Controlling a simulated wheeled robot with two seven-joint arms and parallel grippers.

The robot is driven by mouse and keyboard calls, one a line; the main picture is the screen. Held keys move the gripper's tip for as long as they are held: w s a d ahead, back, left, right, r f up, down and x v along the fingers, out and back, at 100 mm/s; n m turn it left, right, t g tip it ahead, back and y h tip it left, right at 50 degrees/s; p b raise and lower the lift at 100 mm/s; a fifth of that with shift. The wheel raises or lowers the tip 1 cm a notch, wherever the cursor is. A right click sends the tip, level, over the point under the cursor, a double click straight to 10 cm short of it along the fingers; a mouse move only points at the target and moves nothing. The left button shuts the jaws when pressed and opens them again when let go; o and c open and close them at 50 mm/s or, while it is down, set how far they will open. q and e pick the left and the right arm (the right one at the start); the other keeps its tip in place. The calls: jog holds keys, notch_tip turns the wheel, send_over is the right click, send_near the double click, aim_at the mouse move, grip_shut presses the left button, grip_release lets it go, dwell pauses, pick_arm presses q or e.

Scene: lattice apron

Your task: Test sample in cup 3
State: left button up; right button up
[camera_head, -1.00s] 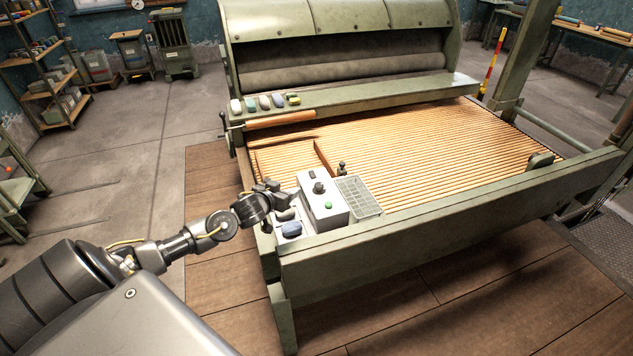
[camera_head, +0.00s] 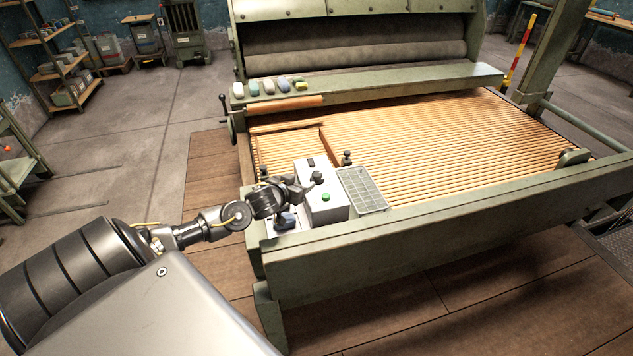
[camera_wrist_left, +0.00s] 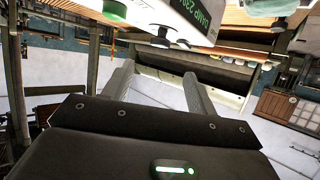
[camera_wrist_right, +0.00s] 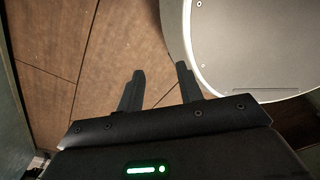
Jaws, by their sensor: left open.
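A white tester box (camera_head: 322,207) with a green button (camera_head: 326,197) and a dark knob stands at the machine's near left corner. It shows upside down at the top of the left wrist view (camera_wrist_left: 180,15), with green display characters. My left gripper (camera_head: 305,187) is open and empty, at the box's left upper side beside the knob. Its fingers stand apart in the left wrist view (camera_wrist_left: 158,85). A blue piece (camera_head: 287,222) lies left of the box, partly hidden by my gripper. No cup numbers are legible. My right gripper (camera_wrist_right: 160,80) is open and empty.
A gridded tray (camera_head: 361,191) lies right of the box. Several coloured pieces (camera_head: 268,87) sit on the green ledge behind. Wooden slats (camera_head: 450,140) cover the machine bed. Below my right gripper are floor boards (camera_wrist_right: 55,60).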

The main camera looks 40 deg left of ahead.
aim_at(317, 174)
pick_arm(q)
jog(key=x, duration=0.9)
jog(key=shift+w+f, duration=0.15)
jog(key=shift+w, duration=0.2)
jog(key=shift+w+a+f, duration=0.1)
jog(key=shift+w+f, duration=0.1)
jog(key=shift+w, duration=0.3)
pick_arm(e)
jog(key=shift+w+a+f, duration=0.1)
jog(key=shift+w, duration=0.4)
pick_arm(q)
jog(key=shift+c, duration=0.3)
jog(key=c, duration=0.9)
pick_arm(e)
jog(key=shift+f, duration=0.1)
